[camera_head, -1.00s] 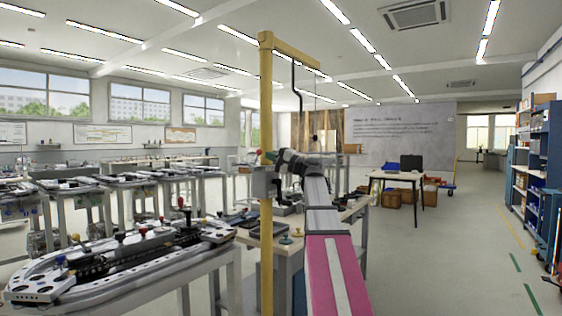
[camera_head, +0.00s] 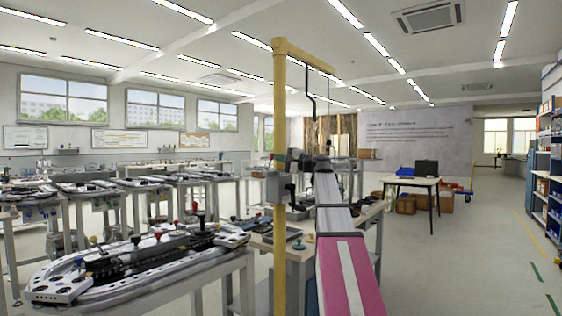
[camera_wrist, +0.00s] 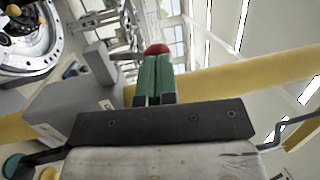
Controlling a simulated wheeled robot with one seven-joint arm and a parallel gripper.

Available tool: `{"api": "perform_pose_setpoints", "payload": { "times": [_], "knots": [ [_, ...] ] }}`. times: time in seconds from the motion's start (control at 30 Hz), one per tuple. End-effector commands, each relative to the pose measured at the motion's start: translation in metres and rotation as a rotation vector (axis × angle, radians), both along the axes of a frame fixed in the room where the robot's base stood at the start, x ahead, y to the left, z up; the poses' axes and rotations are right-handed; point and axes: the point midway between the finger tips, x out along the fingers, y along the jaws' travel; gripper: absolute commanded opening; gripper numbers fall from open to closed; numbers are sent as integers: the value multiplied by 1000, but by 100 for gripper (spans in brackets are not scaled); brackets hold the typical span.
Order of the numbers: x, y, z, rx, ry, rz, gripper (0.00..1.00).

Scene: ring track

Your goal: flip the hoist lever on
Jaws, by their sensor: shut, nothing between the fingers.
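The hoist is a yellow post (camera_head: 280,240) with a top arm and a grey box (camera_head: 277,188) on its side. In the wrist view the box (camera_wrist: 75,105) sits against the yellow post (camera_wrist: 230,82), and a grey lever arm (camera_wrist: 100,62) stands out from it. A red knob (camera_wrist: 156,49) shows just beyond my green fingertips, apparently on the lever's end. My gripper (camera_wrist: 154,68) is shut and empty, close to the knob; I cannot tell whether they touch. In the head view my gripper (camera_head: 283,157) is beside the post above the box, partly hidden by it.
A track table (camera_head: 130,268) with knobbed parts stands on the left, and a workbench (camera_head: 370,212) lies behind my arm. More tables fill the back left. A white desk (camera_head: 410,181), boxes and a blue shelf (camera_head: 548,165) are on the right.

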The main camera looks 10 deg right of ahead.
Motion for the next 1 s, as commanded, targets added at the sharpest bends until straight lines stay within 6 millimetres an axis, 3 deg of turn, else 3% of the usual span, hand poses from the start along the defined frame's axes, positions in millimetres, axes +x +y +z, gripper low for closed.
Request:
{"api": "perform_pose_setpoints", "payload": {
  "times": [0.3,0.7,1.0],
  "knots": [
    [17,11,17,-169,213,1,0],
    [36,26,26,-368,470,1,0],
    [41,32,25,-395,507,0,0]
  ]
}}
